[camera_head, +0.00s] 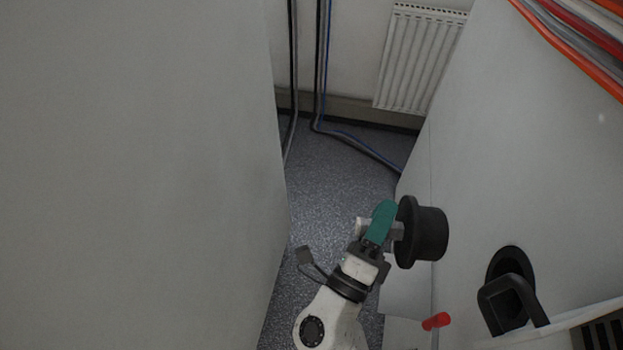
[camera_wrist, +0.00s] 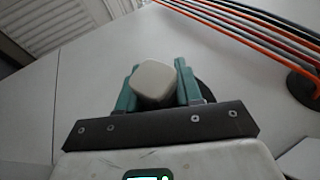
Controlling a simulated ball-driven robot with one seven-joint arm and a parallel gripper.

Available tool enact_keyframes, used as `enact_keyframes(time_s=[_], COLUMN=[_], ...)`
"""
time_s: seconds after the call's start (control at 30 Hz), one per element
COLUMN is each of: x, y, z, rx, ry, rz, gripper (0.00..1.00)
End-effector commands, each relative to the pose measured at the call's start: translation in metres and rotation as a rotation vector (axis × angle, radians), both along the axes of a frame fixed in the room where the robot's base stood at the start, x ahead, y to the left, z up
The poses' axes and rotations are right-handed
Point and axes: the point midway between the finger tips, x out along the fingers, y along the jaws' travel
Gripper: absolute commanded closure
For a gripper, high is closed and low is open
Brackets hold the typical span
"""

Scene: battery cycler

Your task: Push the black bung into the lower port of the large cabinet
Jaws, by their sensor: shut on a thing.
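My gripper (camera_head: 384,224), with teal fingers, is shut on the grip of the black bung (camera_head: 428,232). The bung is a round plug with a wide flange, and its narrower end points right, toward the large cabinet (camera_head: 545,165). In the wrist view the pale grey grip (camera_wrist: 153,82) sits between the fingers, with a dark edge of the bung (camera_wrist: 204,88) behind. I cannot tell whether the bung touches the cabinet. No empty port shows in front of the bung; it may be hidden behind it.
A black round fitting (camera_head: 512,263) with a bent black bar is right of the bung. A red handle (camera_head: 436,321) is below. A pale wall (camera_head: 140,170) closes the left side. Coloured cables (camera_wrist: 250,38) run to a black round port (camera_wrist: 304,88). Grey floor (camera_head: 335,190) lies between.

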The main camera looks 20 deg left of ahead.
Motion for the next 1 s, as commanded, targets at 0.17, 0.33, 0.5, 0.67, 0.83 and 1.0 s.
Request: enact_keyframes(time_s=[0.17, 0.33, 0.5, 0.67, 0.83, 1.0], x=[0.002, 0.004, 0.006, 0.008, 0.009, 0.01], y=[-0.008, -0.015, -0.022, -0.029, -0.033, -0.035], z=[0.003, 0.003, 0.004, 0.004, 0.004, 0.004], rx=[-0.001, 0.0, 0.0, -0.001, -0.001, -0.001], ry=[-0.002, -0.002, -0.003, -0.003, -0.001, -0.002], rz=[-0.001, -0.002, 0.0, -0.002, 0.0, -0.001], gripper=[1.0, 1.0, 1.0, 1.0, 1.0, 1.0])
